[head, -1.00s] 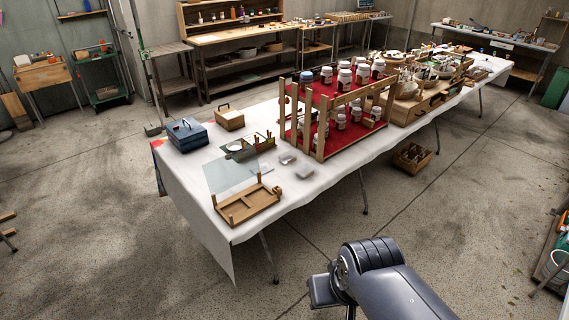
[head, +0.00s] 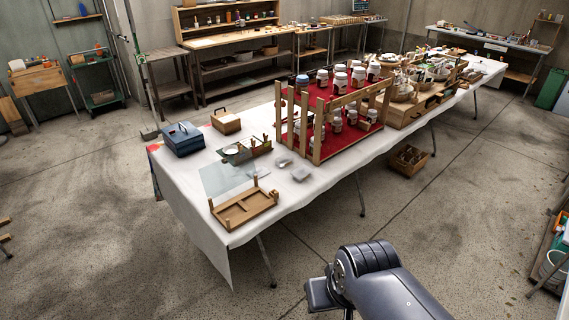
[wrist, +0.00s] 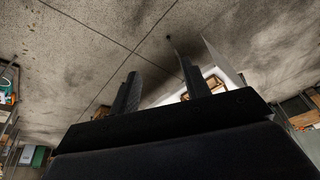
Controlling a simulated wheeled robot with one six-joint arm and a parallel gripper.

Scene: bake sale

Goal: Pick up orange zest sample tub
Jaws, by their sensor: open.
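I cannot make out a tub marked as orange zest. Two small pale, clear-looking tubs or packs, one (head: 283,162) behind the other (head: 299,174), lie on the white-covered table (head: 222,240) near its front edge, and their labels are too small to read. Several white-lidded jars (head: 340,82) stand on a red-lined wooden rack (head: 316,152). My gripper (wrist: 158,84) shows in the wrist view with its two dark fingers apart and nothing between them. It is away from the tubs, over the floor side of the table.
A wooden tray (head: 245,208), a clear sheet (head: 222,180), a blue box (head: 183,138) and a wooden box (head: 226,123) share the table's near end. A wooden crate (head: 408,158) sits on the floor by the table legs. The concrete floor in front is clear.

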